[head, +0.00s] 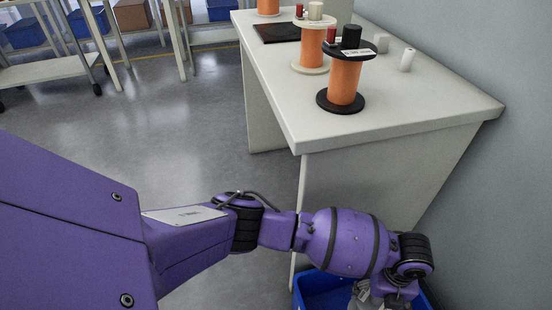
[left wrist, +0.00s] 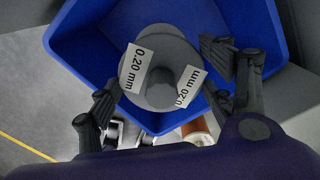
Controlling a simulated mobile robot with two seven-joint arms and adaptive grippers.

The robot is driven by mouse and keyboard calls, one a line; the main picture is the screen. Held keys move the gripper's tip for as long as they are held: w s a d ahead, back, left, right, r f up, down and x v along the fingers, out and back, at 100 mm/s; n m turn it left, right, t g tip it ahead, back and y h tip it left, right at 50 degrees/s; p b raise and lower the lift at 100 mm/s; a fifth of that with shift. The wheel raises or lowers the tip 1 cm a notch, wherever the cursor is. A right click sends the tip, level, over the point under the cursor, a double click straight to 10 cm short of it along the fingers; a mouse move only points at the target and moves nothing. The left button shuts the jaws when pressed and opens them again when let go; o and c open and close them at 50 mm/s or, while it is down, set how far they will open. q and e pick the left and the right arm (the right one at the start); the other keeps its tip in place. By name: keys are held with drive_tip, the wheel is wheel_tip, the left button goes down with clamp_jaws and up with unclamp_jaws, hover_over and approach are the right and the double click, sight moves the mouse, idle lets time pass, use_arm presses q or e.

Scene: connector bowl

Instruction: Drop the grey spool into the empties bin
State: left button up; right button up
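The grey spool (left wrist: 185,50) shows in the left wrist view, end-on, with two white "0.20 mm" labels and a grey knob at its middle. It lies within the outline of the blue empties bin (left wrist: 85,35). Whether it rests on the bin's floor I cannot tell. My left gripper (left wrist: 160,80) is over the bin, its dark fingers spread wide on either side of the spool and clear of the knob. In the head view the bin (head: 318,287) stands on the floor, partly hidden by my left arm. My right gripper is not in view.
A pale table (head: 425,105) stands behind the bin, against the wall. On it are orange spools (head: 344,82), a dark flat pad (head: 277,32) and small white cylinders (head: 407,60). An orange thing (left wrist: 196,131) partly shows below my left gripper. Open floor lies left of the table.

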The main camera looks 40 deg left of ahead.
use_arm(q)
drive_tip(key=o, duration=0.5)
drive_tip(key=shift+w+r, duration=0.1)
drive_tip(key=shift+w, duration=0.05)
wheel_tip(320, 180, up, 12)
idle(0.3)
idle(0.4)
